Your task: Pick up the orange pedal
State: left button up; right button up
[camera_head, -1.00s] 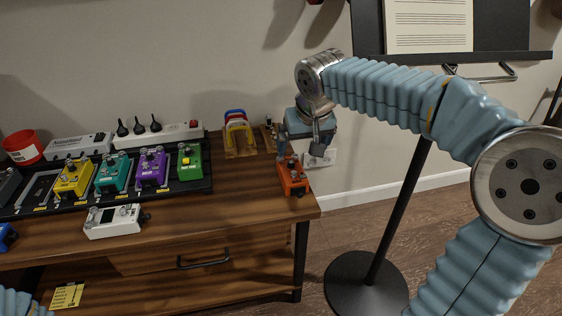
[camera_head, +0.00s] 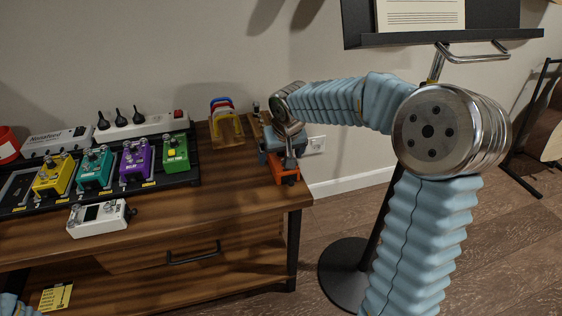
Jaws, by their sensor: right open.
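The orange pedal (camera_head: 284,175) sits at the right end of the wooden table (camera_head: 243,195), near its edge. My right gripper (camera_head: 281,160) is directly over it, pointing down, with its blue-grey body and fingers covering much of the pedal's top. The gripper is open. Its fingers are close to the pedal, but I cannot tell whether they touch it. Only a bit of my left arm shows in the bottom left corner; its gripper is out of view.
A pedalboard (camera_head: 190,181) with yellow, teal, purple and green pedals lies to the left. A white pedal (camera_head: 98,219) lies in front of it. A wooden rack with coloured clips (camera_head: 226,128) stands behind, left of my gripper. A music stand (camera_head: 348,265) stands right of the table.

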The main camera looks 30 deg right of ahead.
jog(key=shift+w+f, duration=0.1)
jog(key=shift+f, duration=0.2)
jog(key=c, duration=1.3)
jog(key=shift+r, duration=0.1)
